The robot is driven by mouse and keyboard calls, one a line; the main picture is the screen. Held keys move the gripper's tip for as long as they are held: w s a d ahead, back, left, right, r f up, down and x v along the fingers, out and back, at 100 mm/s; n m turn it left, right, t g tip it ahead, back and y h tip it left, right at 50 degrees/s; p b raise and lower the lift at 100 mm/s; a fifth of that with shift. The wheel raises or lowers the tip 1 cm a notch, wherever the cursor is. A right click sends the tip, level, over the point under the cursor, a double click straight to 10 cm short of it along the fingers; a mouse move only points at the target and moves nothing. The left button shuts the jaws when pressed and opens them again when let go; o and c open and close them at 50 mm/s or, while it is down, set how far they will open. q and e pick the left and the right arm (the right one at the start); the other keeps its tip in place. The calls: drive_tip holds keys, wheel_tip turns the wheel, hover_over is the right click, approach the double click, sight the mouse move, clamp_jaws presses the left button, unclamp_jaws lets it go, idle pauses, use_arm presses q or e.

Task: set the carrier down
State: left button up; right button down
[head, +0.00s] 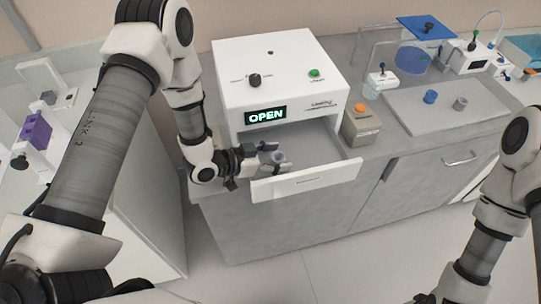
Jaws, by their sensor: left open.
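The white machine (280,75) shows OPEN on its display, and its drawer (315,178) is pulled out at the front. A small grey carrier (279,157) with a round top sits low inside the drawer, towards its left end. My left gripper (272,158) reaches in from the left with its fingers apart around the carrier. The fingers partly hide the carrier, and I cannot tell whether they touch it. My right arm comes in at the lower right, and its fingertips are outside the picture.
The drawer's right part is empty. A box with an orange button (361,122) stands right of the machine. A pale tray (450,104) holds a blue piece (430,96) and a grey piece (460,103). A purple block (37,131) stands on the left bench.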

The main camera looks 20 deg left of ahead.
use_arm(q)
drive_tip(key=shift+s+a+r, duration=0.2)
drive_tip(key=shift+s+a, duration=0.05)
drive_tip(key=shift+a, duration=0.05)
drive_tip(key=v, duration=1.1)
drive_tip(key=shift+b, duration=0.35)
